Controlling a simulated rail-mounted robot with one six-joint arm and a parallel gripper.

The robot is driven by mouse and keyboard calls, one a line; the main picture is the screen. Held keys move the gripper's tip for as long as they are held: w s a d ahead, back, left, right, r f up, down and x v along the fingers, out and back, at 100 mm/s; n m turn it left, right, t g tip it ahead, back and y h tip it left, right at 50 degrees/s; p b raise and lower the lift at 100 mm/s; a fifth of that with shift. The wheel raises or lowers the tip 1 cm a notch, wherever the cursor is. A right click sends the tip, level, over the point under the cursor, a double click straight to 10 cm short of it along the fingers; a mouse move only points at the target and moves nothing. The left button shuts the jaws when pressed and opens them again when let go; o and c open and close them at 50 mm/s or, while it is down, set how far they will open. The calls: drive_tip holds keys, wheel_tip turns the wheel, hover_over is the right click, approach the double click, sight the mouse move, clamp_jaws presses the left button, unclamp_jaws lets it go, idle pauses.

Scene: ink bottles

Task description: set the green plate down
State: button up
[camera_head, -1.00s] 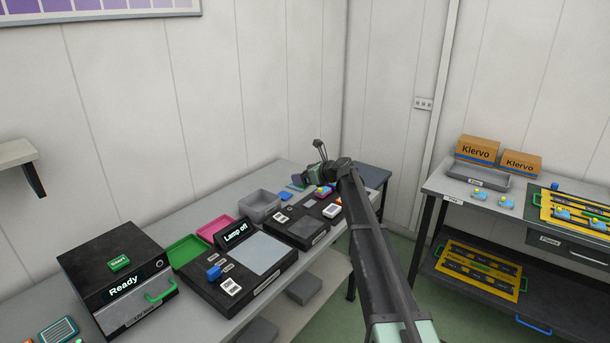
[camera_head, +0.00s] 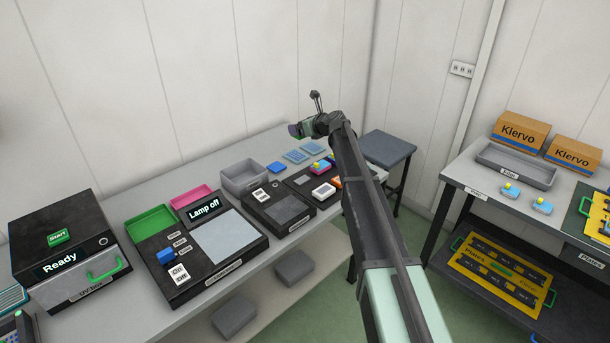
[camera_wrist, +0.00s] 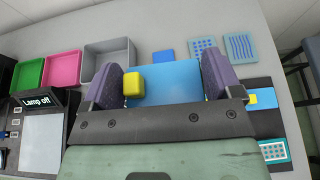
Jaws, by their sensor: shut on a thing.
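My gripper (camera_head: 297,130) is raised above the far part of the bench in the head view. In the wrist view its two purple fingers (camera_wrist: 160,78) are shut on a blue plate-like piece (camera_wrist: 170,82) with a yellow knob (camera_wrist: 133,85) beside the left finger. The held piece looks blue, not green; its lower part is hidden by the gripper body. I cannot make it out in the head view. No plainly green plate shows. The long grey bench (camera_head: 265,148) lies below.
A green tray (camera_head: 150,222), a pink tray (camera_head: 190,199) and a grey bin (camera_head: 244,178) stand along the bench. The Lamp off box (camera_head: 225,240) and a smaller dark device (camera_head: 280,212) are in front. Flat blue pieces (camera_head: 297,156) lie behind. A stool (camera_head: 388,147) stands beyond the bench.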

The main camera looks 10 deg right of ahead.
sight(302, 179)
drive_tip(key=shift+s+a+f+b, duration=0.2)
drive_tip(key=shift+f+b, duration=0.1)
drive_tip(key=shift+b, duration=0.05)
wheel_tip(302, 179, down, 20)
drive_tip(key=b, duration=1.9)
drive_tip(key=shift+b, duration=0.35)
drive_tip(key=shift+r, duration=0.35)
drive_tip(key=shift+f, duration=0.25)
drive_tip(key=o, duration=0.8)
drive_tip(key=shift+r, duration=0.1)
drive_tip(key=shift+c, duration=0.2)
drive_tip(key=shift+r, duration=0.1)
drive_tip(key=shift+s+r+p, duration=0.1)
drive_tip(key=shift+r+p, duration=0.1)
drive_tip(key=shift+p, duration=0.2)
drive_tip(key=p+v, duration=0.4)
drive_tip(key=v, duration=0.8)
drive_tip(key=shift+f, duration=0.25)
